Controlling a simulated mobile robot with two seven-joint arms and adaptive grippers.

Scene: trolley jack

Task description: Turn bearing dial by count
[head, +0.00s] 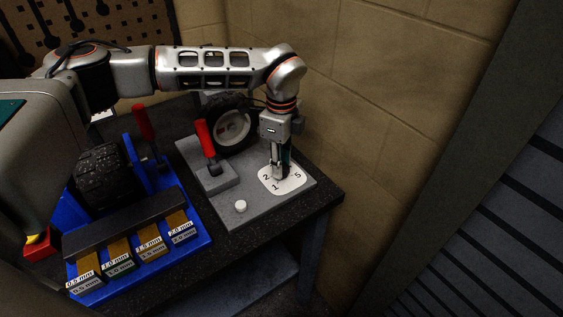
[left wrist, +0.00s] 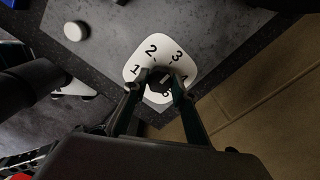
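The dial is a white rounded plate (head: 293,184) with black numerals on the grey base plate; it also shows in the left wrist view (left wrist: 151,47). There 1, 2 and 3 are readable and other numerals are partly covered. A dark knob (left wrist: 159,82) sits at its middle. My left gripper (head: 278,176) points down over the dial. In the left wrist view its two fingers (left wrist: 160,84) stand on either side of the knob. Whether they touch it I cannot tell. The knob is hidden behind the fingers in the head view. My right gripper is out of view.
A white round button (head: 240,206) and a red-handled lever (head: 206,138) are on the grey plate. A wheel (head: 232,128) stands behind. A block wall (head: 385,110) rises close behind the bench's right side.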

